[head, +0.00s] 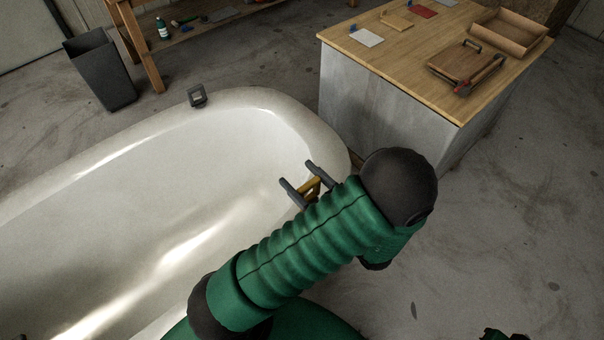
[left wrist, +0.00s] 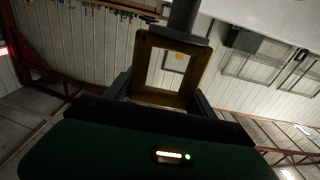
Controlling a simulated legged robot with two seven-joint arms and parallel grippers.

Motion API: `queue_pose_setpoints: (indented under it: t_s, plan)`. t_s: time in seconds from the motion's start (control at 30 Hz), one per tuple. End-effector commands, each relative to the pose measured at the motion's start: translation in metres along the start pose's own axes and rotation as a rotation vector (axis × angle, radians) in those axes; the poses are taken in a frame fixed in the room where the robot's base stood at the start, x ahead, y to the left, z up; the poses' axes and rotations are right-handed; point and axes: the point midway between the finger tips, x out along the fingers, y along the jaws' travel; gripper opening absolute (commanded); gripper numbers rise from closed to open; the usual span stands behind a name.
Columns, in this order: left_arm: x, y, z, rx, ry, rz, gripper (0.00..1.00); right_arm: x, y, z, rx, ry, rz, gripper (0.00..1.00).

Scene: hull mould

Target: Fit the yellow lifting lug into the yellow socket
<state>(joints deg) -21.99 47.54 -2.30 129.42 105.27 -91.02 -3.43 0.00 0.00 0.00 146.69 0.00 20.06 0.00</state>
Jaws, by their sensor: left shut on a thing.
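My left gripper (head: 304,178) is over the inside of the white hull mould (head: 130,215), near its right end, its fingers shut on the yellow lifting lug (head: 313,188). My forearm hides part of the lug. In the left wrist view the lug (left wrist: 143,62) is a dim yellow-brown square frame between the fingers of my left gripper (left wrist: 165,95). A dark grey post with a crossbar overlaps its top edge; I cannot tell whether they touch. A small yellow patch shows through the frame. I cannot make out the yellow socket for sure.
A dark square bracket (head: 197,95) stands on the mould's far rim. A wood-topped block (head: 385,62) at upper right carries a tray (head: 508,32), a wooden box with a handle (head: 466,62) and flat plates. A grey bin (head: 100,70) stands at upper left.

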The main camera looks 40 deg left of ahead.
Motion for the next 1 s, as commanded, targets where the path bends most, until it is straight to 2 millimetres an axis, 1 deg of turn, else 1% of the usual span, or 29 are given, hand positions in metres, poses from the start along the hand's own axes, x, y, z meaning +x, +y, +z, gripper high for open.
queue_pose_setpoints:
  t_s: [0.03, 0.2, 0.67, 1.0]
  plan:
    - [-0.0002, 0.0001, 0.0091, 0.000, 0.001, 0.000, 0.00, 0.0074, 0.0000, 0.0017, 0.000, 0.000, 0.000, 0.00]
    - [-0.0004, 0.0000, 0.0168, -0.001, 0.001, 0.000, 0.00, 0.0116, 0.0000, 0.0026, 0.000, 0.000, 0.000, 0.00]
    - [-0.0004, 0.0001, 0.0160, -0.001, 0.001, 0.000, 0.00, 0.0106, 0.0000, 0.0023, 0.000, 0.000, 0.000, 0.00]
    - [-0.0004, -0.0009, 0.0159, -0.001, 0.001, 0.000, 0.00, 0.0063, 0.0000, 0.0013, 0.000, 0.000, 0.000, 0.00]
